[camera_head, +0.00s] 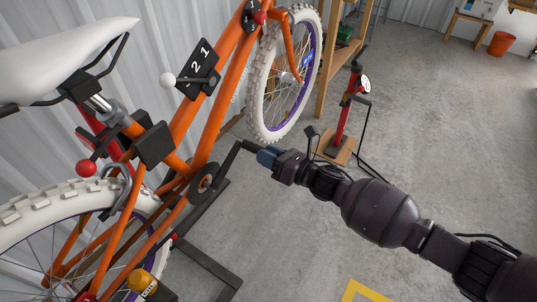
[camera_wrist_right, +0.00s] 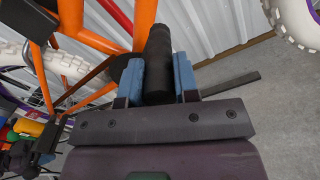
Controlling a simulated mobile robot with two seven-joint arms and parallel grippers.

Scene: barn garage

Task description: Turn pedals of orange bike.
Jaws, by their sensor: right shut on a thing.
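The orange bike (camera_head: 219,90) stands on the left against a corrugated wall, with a white saddle and white tyres. Its black crank (camera_head: 206,183) points up and to the right in the head view. My right gripper (camera_head: 264,155) comes in from the right at the crank's upper end. In the right wrist view, its two blue fingers (camera_wrist_right: 159,80) are on either side of a black cylindrical pedal (camera_wrist_right: 158,60), and it is shut on that pedal. The orange frame (camera_wrist_right: 72,20) shows just beyond. The other pedal cannot be made out. My left gripper is out of view.
A dark stand (camera_head: 212,262) lies on the floor under the bike. A red floor pump (camera_head: 345,115) on a wooden base stands behind my right arm. An orange bucket (camera_head: 500,43) is at the back right. The concrete floor on the right is mostly clear.

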